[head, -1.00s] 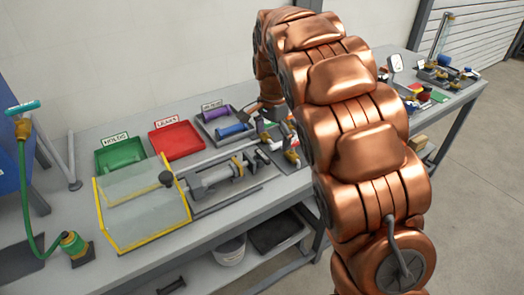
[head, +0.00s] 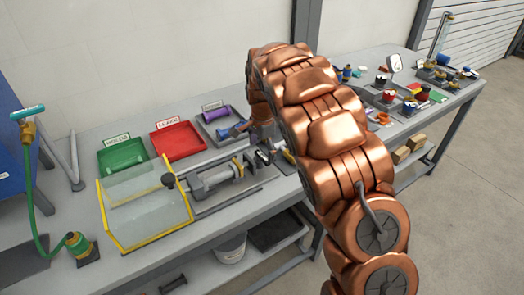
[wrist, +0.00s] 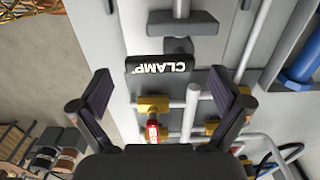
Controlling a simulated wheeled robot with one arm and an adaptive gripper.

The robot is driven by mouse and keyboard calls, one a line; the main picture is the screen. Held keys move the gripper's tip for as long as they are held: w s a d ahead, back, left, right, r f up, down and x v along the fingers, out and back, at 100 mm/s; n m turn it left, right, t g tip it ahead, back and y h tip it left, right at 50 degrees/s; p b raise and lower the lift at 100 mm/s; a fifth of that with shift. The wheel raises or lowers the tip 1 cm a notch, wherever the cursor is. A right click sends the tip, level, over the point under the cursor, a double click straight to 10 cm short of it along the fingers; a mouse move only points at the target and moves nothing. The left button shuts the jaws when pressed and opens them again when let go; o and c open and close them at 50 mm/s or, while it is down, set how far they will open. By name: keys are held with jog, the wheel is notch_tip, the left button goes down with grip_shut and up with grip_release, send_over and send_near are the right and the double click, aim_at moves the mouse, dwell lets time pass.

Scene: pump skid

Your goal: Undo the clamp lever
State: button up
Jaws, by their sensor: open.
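In the wrist view my gripper (wrist: 160,76) is open, with its two dark fingers wide apart and nothing held. A black sign reading CLAMP (wrist: 161,66) shows upside down between the fingertips. A pale upright rod (wrist: 191,108) stands beside the sign, between the fingers; I cannot tell surely whether it is the clamp lever. A dark grey T-shaped part (wrist: 183,23) lies beyond the sign. In the head view my gripper (head: 266,150) is small and partly hidden by my arm, at the right end of the clamp fixture (head: 218,180).
A brass fitting with a red part (wrist: 152,118) is close to the left finger. A blue cylinder (wrist: 302,62) lies at right. In the head view, a clear yellow-edged guard (head: 148,205), a green tray (head: 123,155) and a red tray (head: 178,140) are left of my arm.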

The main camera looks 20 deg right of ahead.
jog(key=shift+f, duration=0.65)
jog(key=c, duration=1)
jog(key=shift+c, duration=0.2)
